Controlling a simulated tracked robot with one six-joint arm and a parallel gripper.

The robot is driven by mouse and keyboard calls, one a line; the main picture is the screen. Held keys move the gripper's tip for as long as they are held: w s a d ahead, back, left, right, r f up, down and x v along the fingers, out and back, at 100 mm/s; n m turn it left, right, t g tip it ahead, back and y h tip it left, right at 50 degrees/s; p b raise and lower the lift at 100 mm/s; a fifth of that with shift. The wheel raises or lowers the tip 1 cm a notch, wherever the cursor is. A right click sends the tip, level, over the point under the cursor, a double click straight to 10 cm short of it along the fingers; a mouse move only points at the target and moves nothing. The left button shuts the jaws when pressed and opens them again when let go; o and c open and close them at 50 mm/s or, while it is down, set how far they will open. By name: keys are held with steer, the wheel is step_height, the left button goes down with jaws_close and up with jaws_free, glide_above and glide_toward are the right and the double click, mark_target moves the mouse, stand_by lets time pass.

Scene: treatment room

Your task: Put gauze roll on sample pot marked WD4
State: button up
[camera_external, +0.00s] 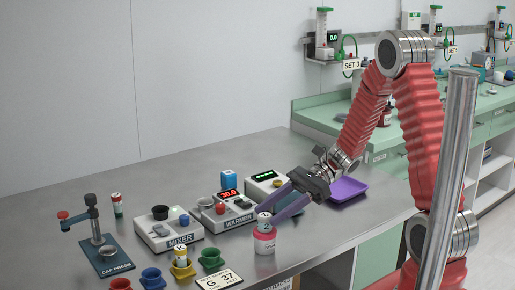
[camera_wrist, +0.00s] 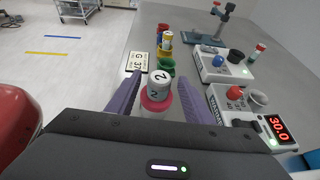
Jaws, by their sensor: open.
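My gripper (camera_external: 266,214) is open, its purple fingers pointing down-left over the table. In the wrist view its fingers (camera_wrist: 160,78) stand apart on either side of a white cylinder (camera_wrist: 159,84) with a dark mark like a 2 or Z on top. The white cylinder (camera_external: 265,219) sits above a pink part with a pale label (camera_external: 265,243); I cannot tell whether they are one item or two. I cannot tell for sure which item is the gauze roll, and no WD4 mark is readable.
A sign reading G 37 (camera_external: 219,281) and green (camera_external: 211,257), blue (camera_external: 152,277) and red (camera_external: 120,284) cups lie to the left. A yellow cup (camera_external: 183,267) holds a vial. Behind are the cap press (camera_external: 100,235), mixer (camera_external: 168,229), warmer (camera_external: 228,210) and purple tray (camera_external: 348,188).

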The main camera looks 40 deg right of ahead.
steer(key=v, duration=1.2)
steer(key=shift+s, duration=0.1)
stand_by(0.4)
steer(key=s+a+r+n+g+h, duration=0.1)
steer(key=s+a+r+n+h, duration=0.2)
steer(key=s+n+h, duration=0.5)
steer(key=s+d+r+n+t+h, duration=0.4)
steer(key=s+r+n+t+h, duration=0.1)
steer(key=n, duration=0.6)
step_height(320, 180, up, 2)
steer(key=shift+s+d+r+t, duration=0.2)
steer(key=shift+s+t, duration=0.1)
steer(key=shift+s, duration=0.35)
